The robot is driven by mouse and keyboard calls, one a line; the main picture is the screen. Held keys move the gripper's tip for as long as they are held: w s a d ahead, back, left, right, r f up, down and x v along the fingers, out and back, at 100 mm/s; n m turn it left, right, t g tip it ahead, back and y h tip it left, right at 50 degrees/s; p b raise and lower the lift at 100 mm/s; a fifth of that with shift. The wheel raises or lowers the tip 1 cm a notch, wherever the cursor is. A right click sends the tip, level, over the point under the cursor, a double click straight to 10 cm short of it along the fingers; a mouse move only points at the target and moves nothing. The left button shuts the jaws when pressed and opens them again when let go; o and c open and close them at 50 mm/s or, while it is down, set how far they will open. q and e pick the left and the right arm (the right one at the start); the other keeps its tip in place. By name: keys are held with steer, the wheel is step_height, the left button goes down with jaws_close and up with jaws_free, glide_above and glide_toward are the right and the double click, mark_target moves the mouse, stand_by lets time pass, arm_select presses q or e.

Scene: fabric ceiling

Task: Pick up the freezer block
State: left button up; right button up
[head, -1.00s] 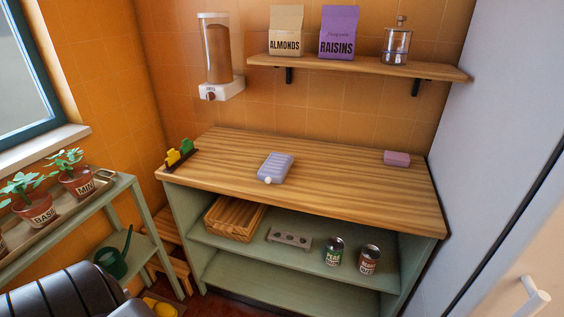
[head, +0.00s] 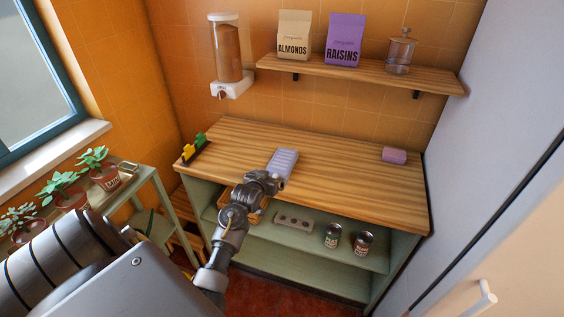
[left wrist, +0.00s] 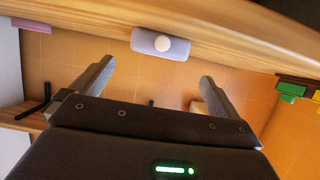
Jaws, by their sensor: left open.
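The freezer block (head: 284,160) is a pale lavender, ribbed slab lying on the wooden counter. In the left wrist view, the freezer block (left wrist: 158,44) shows end-on with a round white cap, on the counter that appears upside down there. My left gripper (head: 265,180) is at the counter's front edge, just in front of the block, and hides its near end in the head view. In the left wrist view my left gripper (left wrist: 157,72) has its fingers wide apart and empty, with the block beyond and between them. My right gripper is not in view.
The wooden counter (head: 340,180) is bare around the block, with a small pink block (head: 394,155) at right and yellow and green clips (head: 196,146) at left. Cans (head: 363,243) stand on the shelf below. A dispenser (head: 228,60) hangs above at left.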

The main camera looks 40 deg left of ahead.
mark_target(277, 170)
arm_select(q)
steer(key=x, duration=0.4)
steer(key=shift+w+p, duration=0.15)
steer(key=shift+p, duration=0.2)
steer(key=shift+w+a+f, duration=0.2)
steer(key=shift+w+f, duration=0.1)
steer(key=shift+w, duration=0.4)
steer(key=shift+p+x, duration=0.7)
steer(key=shift+x, duration=1.7)
steer(key=c, duration=1.2)
